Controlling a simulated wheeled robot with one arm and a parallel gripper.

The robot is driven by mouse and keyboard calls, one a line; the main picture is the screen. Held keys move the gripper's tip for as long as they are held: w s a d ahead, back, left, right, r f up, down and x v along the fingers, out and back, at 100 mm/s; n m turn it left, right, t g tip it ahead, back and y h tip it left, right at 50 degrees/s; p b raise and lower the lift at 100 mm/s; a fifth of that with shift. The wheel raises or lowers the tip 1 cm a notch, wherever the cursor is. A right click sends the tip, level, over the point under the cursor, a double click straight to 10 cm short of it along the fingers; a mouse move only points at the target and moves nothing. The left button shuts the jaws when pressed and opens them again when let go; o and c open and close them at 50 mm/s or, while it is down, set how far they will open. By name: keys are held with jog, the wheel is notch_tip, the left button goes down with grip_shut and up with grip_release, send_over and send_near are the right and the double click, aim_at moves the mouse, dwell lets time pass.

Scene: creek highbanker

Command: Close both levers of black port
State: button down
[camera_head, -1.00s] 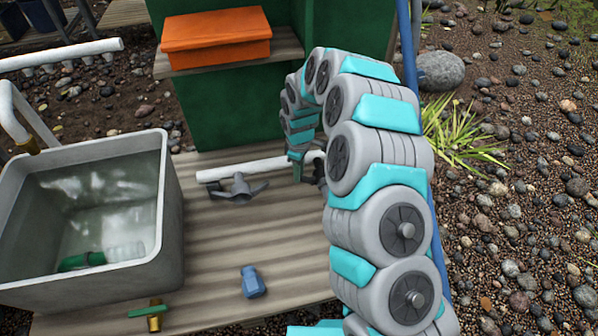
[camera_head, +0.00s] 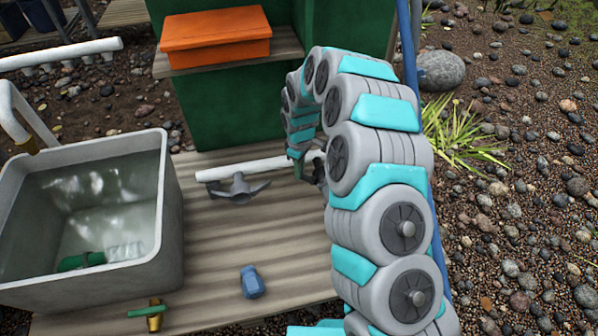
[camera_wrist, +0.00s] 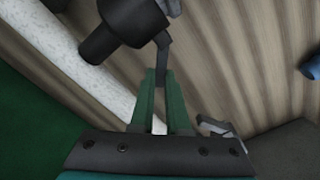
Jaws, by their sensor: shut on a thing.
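In the wrist view a black port (camera_wrist: 130,22) sits by the white pipe (camera_wrist: 88,70), with a thin dark lever (camera_wrist: 162,58) reaching down from it. My gripper (camera_wrist: 158,78) has its green fingers close together on this lever near the tips. In the head view my gripper (camera_head: 297,160) is low at the right end of the white pipe (camera_head: 245,168), and my arm partly hides the dark fitting there. A grey fitting (camera_head: 239,188) with two arms spread sideways lies left of it. The black port's other lever cannot be made out clearly.
A grey tub (camera_head: 172,235) of water with a green brush (camera_head: 85,261) stands left. A blue fitting (camera_head: 252,282) and a green-handled brass valve (camera_head: 153,313) lie in front. An orange box (camera_head: 215,35) sits on a shelf above. The middle deck boards (camera_head: 215,250) are clear.

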jog(key=shift+w+d+m+b, duration=0.2)
jog(key=shift+w+d+m, duration=0.2)
jog(key=shift+m, duration=1)
jog(key=shift+w+d+m+b, duration=0.15)
jog(key=shift+w+d+m, duration=0.2)
jog(key=shift+m, duration=1.05)
jog(key=shift+w+d+m+b, duration=0.2)
jog(key=shift+w+d+m, duration=0.15)
jog(key=shift+m, duration=1.05)
jog(key=shift+d, duration=0.1)
jog(key=c, duration=0.9)
grip_release()
